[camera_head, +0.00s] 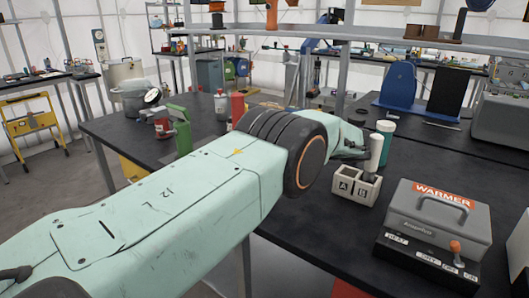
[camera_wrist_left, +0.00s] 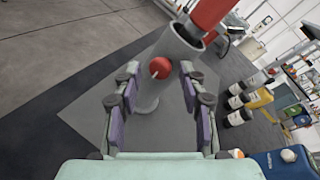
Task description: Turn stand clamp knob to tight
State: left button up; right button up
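In the left wrist view a grey tube-shaped stand (camera_wrist_left: 180,52) carries a round red knob (camera_wrist_left: 160,68) on its side. A red cylinder (camera_wrist_left: 208,14) sits at the tube's upper end. My left gripper (camera_wrist_left: 159,76) is open, with its purple-padded fingers on either side of the knob. I see gaps between pads and knob; the depth between them is hard to judge. In the head view my left arm reaches across the bench from the left, and its gripper is not clearly visible there. My right gripper is in neither view. The knob's turn position cannot be read.
A grey warmer box (camera_head: 430,225) and a white rack marked A and B (camera_head: 355,187) stand on the black bench (camera_head: 300,240). A green bottle (camera_head: 180,130) stands behind my arm. Several capped bottles (camera_wrist_left: 237,103) and a blue container (camera_wrist_left: 285,163) are right in the wrist view.

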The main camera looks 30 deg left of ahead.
pick_arm(q)
jog(key=shift+r, duration=0.1)
notch_tip(320, 180, up, 10)
dwell(0.6)
dwell(0.4)
